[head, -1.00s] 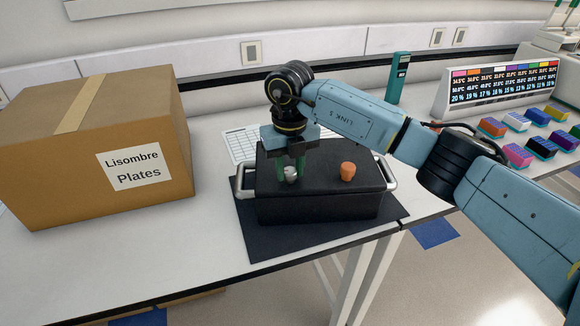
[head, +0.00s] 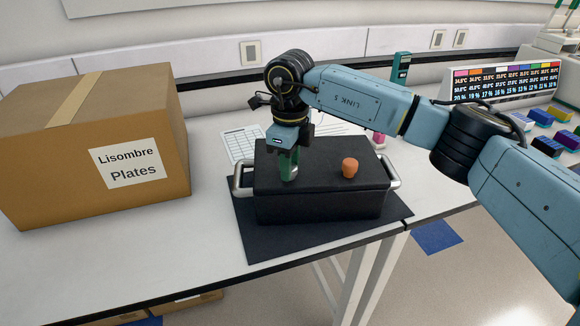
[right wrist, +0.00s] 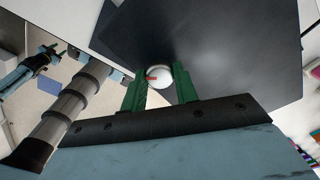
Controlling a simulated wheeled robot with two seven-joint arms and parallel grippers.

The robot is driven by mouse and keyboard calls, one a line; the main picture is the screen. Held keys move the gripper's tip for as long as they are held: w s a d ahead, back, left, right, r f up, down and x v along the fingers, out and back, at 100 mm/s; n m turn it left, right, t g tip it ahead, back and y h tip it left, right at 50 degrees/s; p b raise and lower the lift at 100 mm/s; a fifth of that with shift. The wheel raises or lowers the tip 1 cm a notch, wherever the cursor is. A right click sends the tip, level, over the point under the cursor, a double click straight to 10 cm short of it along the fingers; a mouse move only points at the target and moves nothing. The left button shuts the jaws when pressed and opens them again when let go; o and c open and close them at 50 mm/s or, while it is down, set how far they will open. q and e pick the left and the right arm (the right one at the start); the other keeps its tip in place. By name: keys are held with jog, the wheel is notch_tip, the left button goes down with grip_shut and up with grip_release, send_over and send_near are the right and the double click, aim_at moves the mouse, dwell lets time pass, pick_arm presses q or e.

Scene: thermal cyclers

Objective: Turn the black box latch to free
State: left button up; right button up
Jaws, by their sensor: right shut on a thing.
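The black box (head: 320,205) sits closed on a dark mat, with a metal handle at each end. On its lid are a pale round latch knob at the left and an orange knob (head: 350,167) at the right. My right gripper (head: 289,172) points down and is shut on the pale knob, which its fingers mostly hide in the head view. In the right wrist view the pale knob (right wrist: 159,75) with a red mark sits between the green fingertips. A small gripper with green fingers, likely my left (right wrist: 46,50), shows far off at the left edge there; its jaw state is unclear.
A large cardboard box (head: 60,170) labelled Lisombre Plates stands left of the black box. A printed sheet (head: 241,145) lies behind it. A display panel (head: 505,84) and several coloured blocks are at the right. The table's front edge is close to the mat (head: 300,238).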

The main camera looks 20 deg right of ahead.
jog(key=n+b, duration=0.1)
jog(key=n, duration=0.3)
jog(key=shift+n, duration=0.3)
jog(key=shift+n+b, duration=0.5)
jog(key=shift+n, duration=1.4)
jog(key=o, duration=1)
notch_tip(320, 180, up, 14)
jog(key=shift+f, duration=0.25)
